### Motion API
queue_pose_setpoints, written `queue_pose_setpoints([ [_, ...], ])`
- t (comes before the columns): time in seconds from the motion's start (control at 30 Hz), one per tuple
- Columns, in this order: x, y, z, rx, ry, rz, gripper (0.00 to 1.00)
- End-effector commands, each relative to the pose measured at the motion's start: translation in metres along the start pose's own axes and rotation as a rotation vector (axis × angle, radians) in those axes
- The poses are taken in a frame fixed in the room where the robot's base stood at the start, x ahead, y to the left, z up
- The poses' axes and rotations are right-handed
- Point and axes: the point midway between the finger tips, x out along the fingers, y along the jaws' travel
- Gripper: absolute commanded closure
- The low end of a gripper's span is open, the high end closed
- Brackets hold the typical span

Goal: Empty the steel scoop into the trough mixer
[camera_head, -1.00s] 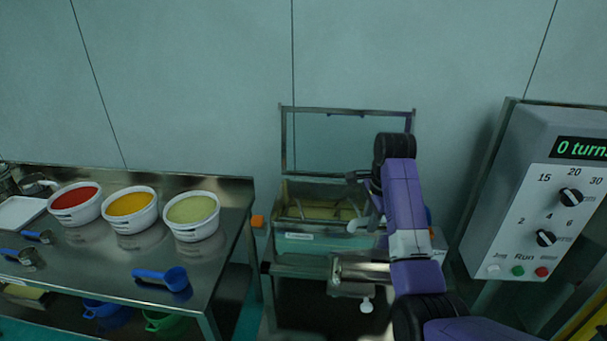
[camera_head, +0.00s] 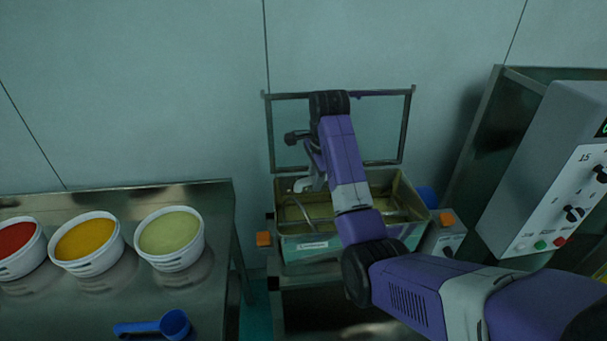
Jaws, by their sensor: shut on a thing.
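The trough mixer (camera_head: 409,230) is an open box with a pale green front, a yellowish inside and metal bars across it. Its clear lid, in a dark frame, stands raised behind it. My gripper (camera_head: 312,184) is over the left rear part of the open trough, pointing down. It is small and partly hidden by my purple arm. It is shut on what I take to be the steel scoop. The scoop's bowl cannot be made out clearly, and neither can its tilt or contents.
Left, a steel table (camera_head: 215,240) holds bowls of red, orange (camera_head: 88,262) and green (camera_head: 170,257) material and a blue scoop (camera_head: 174,324). Orange buttons (camera_head: 264,239) flank the mixer. A grey control panel (camera_head: 545,185) stands close at right.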

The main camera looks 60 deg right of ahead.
Motion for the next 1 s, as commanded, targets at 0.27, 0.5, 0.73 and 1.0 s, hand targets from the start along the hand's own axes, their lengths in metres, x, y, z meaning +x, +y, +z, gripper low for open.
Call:
queue_pose_setpoints([
  [0.27, 0.004, 0.003, -0.001, -0.001, 0.002, -0.198, 1.0],
  [0.5, 0.007, 0.004, -0.001, -0.003, 0.002, -0.434, 1.0],
  [0.73, 0.01, 0.005, -0.001, -0.005, 0.001, -0.634, 1.0],
  [1.0, 0.015, 0.006, -0.001, -0.006, 0.002, -0.735, 1.0],
])
